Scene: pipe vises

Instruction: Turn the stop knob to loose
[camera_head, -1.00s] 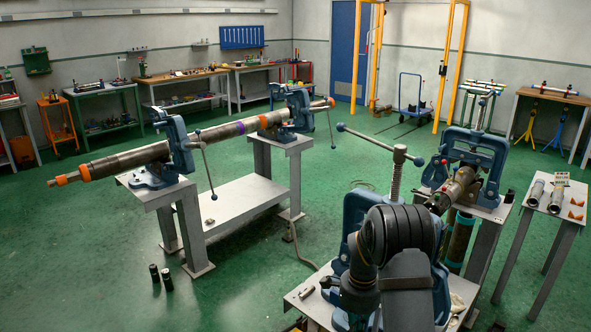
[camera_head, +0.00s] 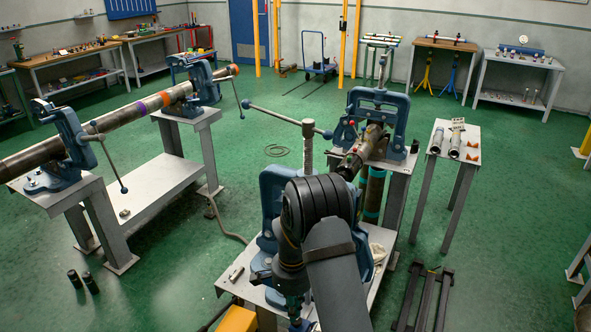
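I cannot clearly make out the stop knob. A small red knob-like part (camera_head: 351,124) shows at the left side of the far blue vise (camera_head: 385,101), but I cannot tell whether it is the stop knob or how it is set. A short pipe (camera_head: 365,147) passes through that vise towards the near blue vise (camera_head: 271,190). My dark arm stands in front of the near vise and covers much of it. My gripper is not visible; its fingers are hidden or outside the picture.
A long pipe (camera_head: 112,120) lies in two vises on the grey stand (camera_head: 169,198) at left. A small table (camera_head: 466,160) with short pipes stands at right. A dark metal frame (camera_head: 424,298) lies on the floor. The near vise's long handle (camera_head: 280,117) sticks out left. Green floor is open between the stands.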

